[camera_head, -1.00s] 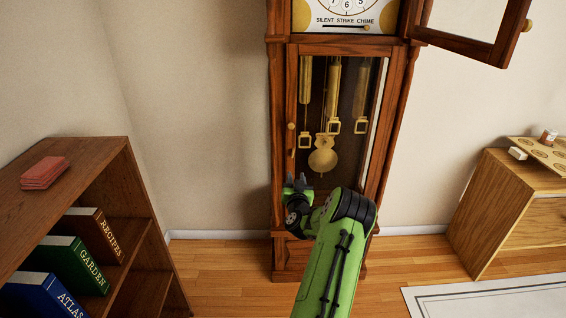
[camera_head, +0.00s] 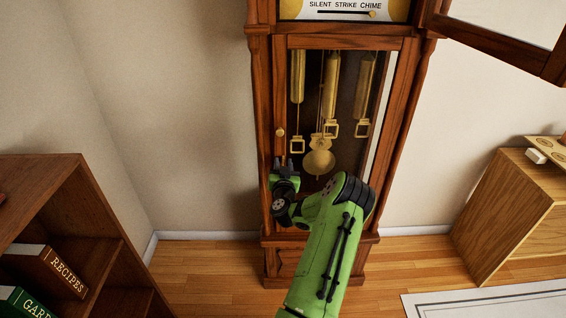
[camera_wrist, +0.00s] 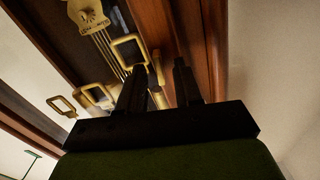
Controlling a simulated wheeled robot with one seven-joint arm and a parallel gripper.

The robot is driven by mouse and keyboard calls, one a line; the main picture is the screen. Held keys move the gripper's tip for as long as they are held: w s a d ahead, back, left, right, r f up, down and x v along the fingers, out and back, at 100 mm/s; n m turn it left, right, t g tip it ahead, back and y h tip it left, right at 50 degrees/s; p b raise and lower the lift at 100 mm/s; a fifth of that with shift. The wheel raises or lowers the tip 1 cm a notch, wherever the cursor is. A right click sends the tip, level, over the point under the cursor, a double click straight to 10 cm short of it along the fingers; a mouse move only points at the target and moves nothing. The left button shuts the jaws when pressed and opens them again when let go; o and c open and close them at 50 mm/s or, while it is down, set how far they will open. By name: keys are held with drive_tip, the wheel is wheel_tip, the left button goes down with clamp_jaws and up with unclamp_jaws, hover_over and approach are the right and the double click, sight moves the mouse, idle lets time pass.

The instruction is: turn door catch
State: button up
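The tall wooden clock's glazed lower door (camera_head: 392,95) is shut, with a round brass knob (camera_head: 281,132) on its left stile. My gripper (camera_head: 283,163) is at that stile, below the knob, and hides the catch in the head view. In the wrist view a slim brass piece, apparently the door catch (camera_wrist: 157,88), shows between the two dark fingers of my gripper (camera_wrist: 160,78). The fingers are apart. Whether either finger touches the brass piece I cannot tell.
Brass weights and a pendulum (camera_head: 318,162) hang behind the glass. The upper dial door (camera_head: 490,40) stands open at the upper right. A bookcase (camera_head: 50,185) is at the left and a wooden cabinet (camera_head: 500,210) at the right. Floor shows between them.

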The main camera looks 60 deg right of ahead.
clamp_jaws()
idle(0.3)
drive_tip(key=shift+s+d+f+m+p, duration=0.1)
drive_tip(key=shift+m+p, duration=0.5)
drive_tip(key=shift+m, duration=3.45)
drive_tip(key=shift+s+f+m+p, duration=0.1)
drive_tip(key=shift+m+p, duration=0.45)
drive_tip(key=shift+m, duration=3.5)
